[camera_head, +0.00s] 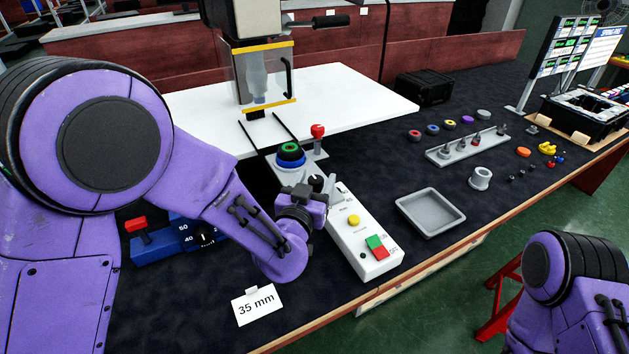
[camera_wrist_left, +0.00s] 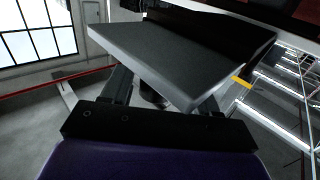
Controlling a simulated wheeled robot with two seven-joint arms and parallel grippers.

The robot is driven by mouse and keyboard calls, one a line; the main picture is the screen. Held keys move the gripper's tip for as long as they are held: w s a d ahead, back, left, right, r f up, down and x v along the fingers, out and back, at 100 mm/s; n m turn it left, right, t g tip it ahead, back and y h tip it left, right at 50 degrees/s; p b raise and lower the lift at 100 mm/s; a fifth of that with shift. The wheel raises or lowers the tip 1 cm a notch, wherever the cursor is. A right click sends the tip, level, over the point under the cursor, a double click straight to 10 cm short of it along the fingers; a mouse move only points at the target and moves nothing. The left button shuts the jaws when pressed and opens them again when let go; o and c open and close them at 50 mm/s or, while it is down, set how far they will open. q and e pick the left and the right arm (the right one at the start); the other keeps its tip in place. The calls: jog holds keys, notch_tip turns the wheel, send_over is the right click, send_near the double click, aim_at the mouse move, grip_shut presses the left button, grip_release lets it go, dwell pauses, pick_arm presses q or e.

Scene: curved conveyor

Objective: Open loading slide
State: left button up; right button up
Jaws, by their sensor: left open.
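A slide unit (camera_head: 294,171) runs out from under the press and carries a blue and green ring (camera_head: 290,152). A red knob (camera_head: 318,131) stands on a small post just behind it. My left gripper (camera_head: 317,185) is open, in front of the ring and over the back end of the white control box (camera_head: 358,236). The wrist hides part of the slide. In the left wrist view the two dark fingers (camera_wrist_left: 160,96) are apart, with a large grey slab (camera_wrist_left: 190,55) beyond them. I cannot tell whether they touch anything. My right gripper is outside the frame.
The press (camera_head: 262,75) has a clear guard and stands at the white board (camera_head: 340,95). A blue gauge block (camera_head: 170,240) and a "35 mm" card (camera_head: 256,304) lie near my left arm. A grey tray (camera_head: 430,213) and several small parts are on the right.

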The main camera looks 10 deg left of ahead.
pick_arm(q)
jog(key=s+a+p, duration=0.1)
jog(key=s+p, duration=0.2)
jog(key=s, duration=0.7)
jog(key=shift+s, duration=0.2)
